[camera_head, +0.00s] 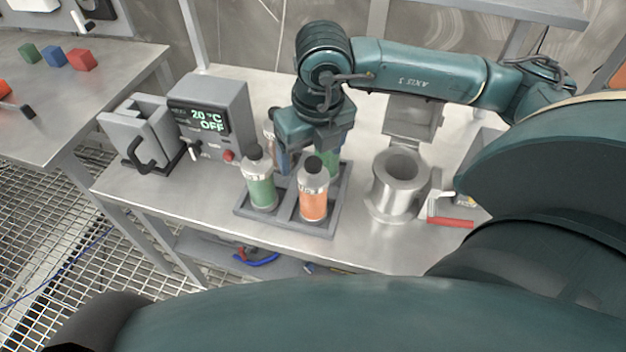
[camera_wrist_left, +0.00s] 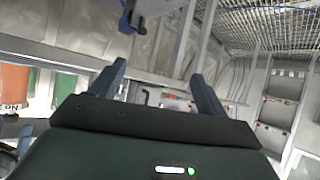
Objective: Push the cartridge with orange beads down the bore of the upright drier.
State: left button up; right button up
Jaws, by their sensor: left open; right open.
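The cartridge with orange beads (camera_head: 313,202) stands upright at the front right of a grey rack (camera_head: 285,223), its dark knob up. My right gripper (camera_head: 304,155) is open and points down over the back of the rack, just behind the orange cartridge. Its fingertips are partly hidden. The upright drier (camera_head: 387,197) is a steel cylinder right of the rack, with its bore open at the top. In the left wrist view my left gripper (camera_wrist_left: 158,88) is open and empty. The orange cartridge also shows at that view's left edge (camera_wrist_left: 14,84).
A cartridge with green beads (camera_head: 262,190) stands at the rack's front left; others behind are partly hidden. A red-handled lever (camera_head: 450,222) sticks out right of the drier. A grey control box (camera_head: 212,115) reads "20 °C OFF". Bare bench (camera_head: 190,215) lies left of the rack.

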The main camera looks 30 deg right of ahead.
aim_at(313, 162)
notch_tip(313, 162, down, 4)
jog(key=shift+d+r+p, duration=0.1)
jog(key=shift+d+p, duration=0.05)
jog(key=shift+p, duration=0.3)
jog(key=shift+w+f, duration=0.1)
jog(key=shift+f, duration=0.5)
jog(key=shift+c, duration=0.4)
jog(key=c, duration=1.6)
jog(key=shift+r, duration=0.1)
